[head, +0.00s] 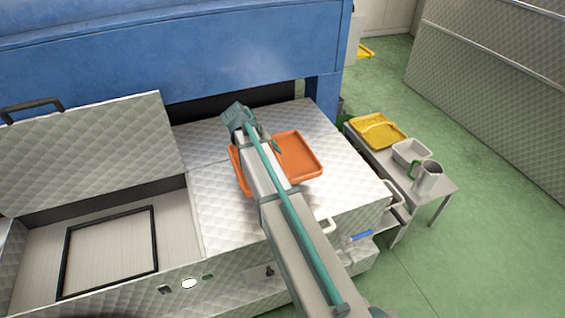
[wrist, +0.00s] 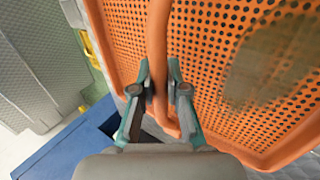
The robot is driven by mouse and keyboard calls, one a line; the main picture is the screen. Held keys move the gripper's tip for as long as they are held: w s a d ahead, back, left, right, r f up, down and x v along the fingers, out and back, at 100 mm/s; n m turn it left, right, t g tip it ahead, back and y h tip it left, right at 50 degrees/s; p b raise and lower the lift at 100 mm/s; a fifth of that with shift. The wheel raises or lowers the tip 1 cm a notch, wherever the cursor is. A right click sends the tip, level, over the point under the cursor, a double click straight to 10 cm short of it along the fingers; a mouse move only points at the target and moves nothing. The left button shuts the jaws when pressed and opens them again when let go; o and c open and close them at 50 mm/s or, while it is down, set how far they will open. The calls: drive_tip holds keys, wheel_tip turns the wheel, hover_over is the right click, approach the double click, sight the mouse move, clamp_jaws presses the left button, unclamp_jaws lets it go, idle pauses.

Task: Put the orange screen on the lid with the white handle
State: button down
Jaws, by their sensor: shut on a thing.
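The orange screen (head: 300,156) is a shallow perforated tray with a raised rim and a bar handle. It shows over the closed quilted-metal lid (head: 212,207) with the white handle (head: 325,226) at its front edge. I cannot tell whether the screen touches the lid. In the wrist view, my gripper (wrist: 159,70) is shut on the handle of the screen (wrist: 215,60), which hangs tilted across the picture. In the head view, my arm covers the middle of the screen and most of my gripper.
To the left, another lid (head: 90,150) with a black handle stands open over a bin with a black frame (head: 110,250). A blue machine (head: 180,50) borders the back. At right, a side table (head: 440,192) holds a yellow tray (head: 377,130), a white tub (head: 411,152) and a metal jug (head: 428,178).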

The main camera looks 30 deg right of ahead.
sight(283, 156)
drive_tip(key=d+f, duration=0.2)
drive_tip(key=w+d+f, duration=0.1)
drive_tip(key=d+f, duration=0.1)
drive_tip(key=f, duration=0.1)
drive_tip(key=shift+w+f, duration=0.15)
drive_tip(key=shift+w, duration=0.05)
drive_tip(key=shift+d+f, duration=0.15)
drive_tip(key=shift+f, duration=1.5)
drive_tip(key=shift+f, duration=0.15)
drive_tip(key=c, duration=1.2)
unclamp_jaws()
drive_tip(key=shift+r+p, duration=0.2)
drive_tip(key=shift+p, duration=0.1)
drive_tip(key=v, duration=1.2)
drive_tip(key=shift+b, duration=0.35)
